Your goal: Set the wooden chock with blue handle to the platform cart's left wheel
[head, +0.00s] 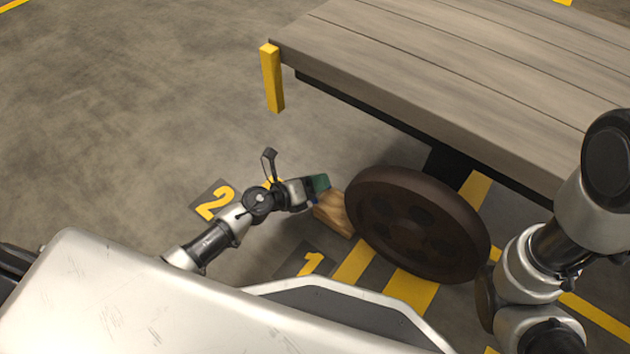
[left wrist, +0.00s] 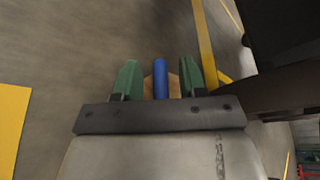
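The wooden chock (head: 335,215) is on the floor close against the left edge of the dark wheel (head: 415,225) of the platform cart (head: 450,60); I cannot tell if they touch. My left gripper (head: 319,186) is at the top of the chock. In the left wrist view, the green fingers of my left gripper (left wrist: 156,80) stand on both sides of the blue handle (left wrist: 160,80), with a visible gap on each side. A little of the chock's wood shows behind the handle. My right gripper is not in view; only part of that arm shows.
The cart's deck has a yellow corner post (head: 272,78). Yellow floor stripes (head: 410,291) run under the wheel. Floor plates marked 2 (head: 214,202) and 1 (head: 312,263) lie nearby. The floor to the left is clear.

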